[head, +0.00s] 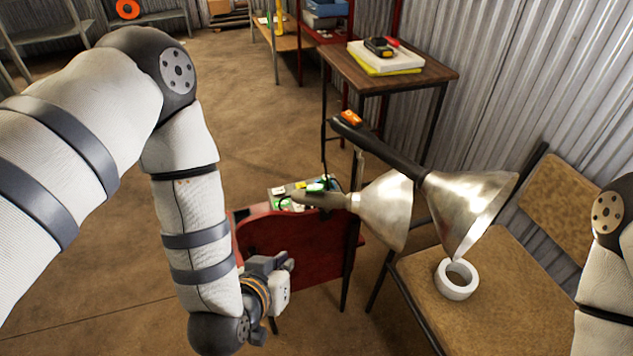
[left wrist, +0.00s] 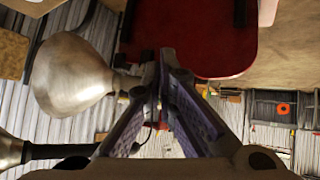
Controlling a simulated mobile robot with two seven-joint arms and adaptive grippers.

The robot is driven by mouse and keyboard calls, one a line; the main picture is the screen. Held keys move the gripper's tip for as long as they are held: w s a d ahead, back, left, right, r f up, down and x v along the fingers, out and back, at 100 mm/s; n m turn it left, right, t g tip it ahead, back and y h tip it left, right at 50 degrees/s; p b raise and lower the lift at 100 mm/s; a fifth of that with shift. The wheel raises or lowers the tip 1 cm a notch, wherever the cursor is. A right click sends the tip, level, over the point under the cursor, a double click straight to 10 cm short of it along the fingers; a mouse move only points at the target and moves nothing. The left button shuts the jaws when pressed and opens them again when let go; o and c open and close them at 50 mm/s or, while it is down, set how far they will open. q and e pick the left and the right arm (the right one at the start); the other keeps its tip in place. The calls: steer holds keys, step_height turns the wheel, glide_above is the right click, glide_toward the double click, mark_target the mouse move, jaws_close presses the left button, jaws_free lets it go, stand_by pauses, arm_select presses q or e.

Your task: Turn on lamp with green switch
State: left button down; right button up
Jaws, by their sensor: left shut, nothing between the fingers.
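The lamp with the green switch (head: 317,187) has a metal cone shade (head: 387,208) and a dark handle pointing left, above the red chair. A second lamp with an orange switch (head: 351,118) and a larger metal shade (head: 470,207) is beside it on the right. My left gripper (head: 286,265) is low in front of the red chair, small and partly hidden by its wrist. In the left wrist view its fingers (left wrist: 160,62) are shut and empty. A metal shade (left wrist: 70,77) is left of them, its neck running behind the fingers. My right gripper is out of view.
The red chair (head: 285,246) is by my left gripper, with electrical parts (head: 290,196) behind its back. A tan chair (head: 425,283) at the right holds a white tape roll (head: 457,279). A wooden table (head: 395,78) stands behind the lamps. Floor is open at left.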

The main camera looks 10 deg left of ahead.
arm_select(q)
steer(key=w+d+r+n+t, duration=0.1)
steer(key=w+r+t, duration=0.4)
steer(key=w+r, duration=0.3)
step_height(320, 180, up, 3)
steer(key=shift+w+d+r+y, duration=0.15)
steer(key=shift+d+y, duration=0.05)
steer(key=shift+y, duration=0.2)
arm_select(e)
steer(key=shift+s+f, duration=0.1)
arm_select(q)
steer(key=b, duration=0.2)
glide_above(315, 188)
steer(key=s, duration=0.2)
step_height(315, 188, down, 3)
steer(key=shift+w+d+f, duration=0.1)
steer(key=shift+d+f, duration=0.1)
steer(key=shift+f, duration=0.65)
steer(key=shift+w+d+f, duration=0.1)
steer(key=shift+d+f, duration=0.1)
steer(key=shift+f, duration=0.65)
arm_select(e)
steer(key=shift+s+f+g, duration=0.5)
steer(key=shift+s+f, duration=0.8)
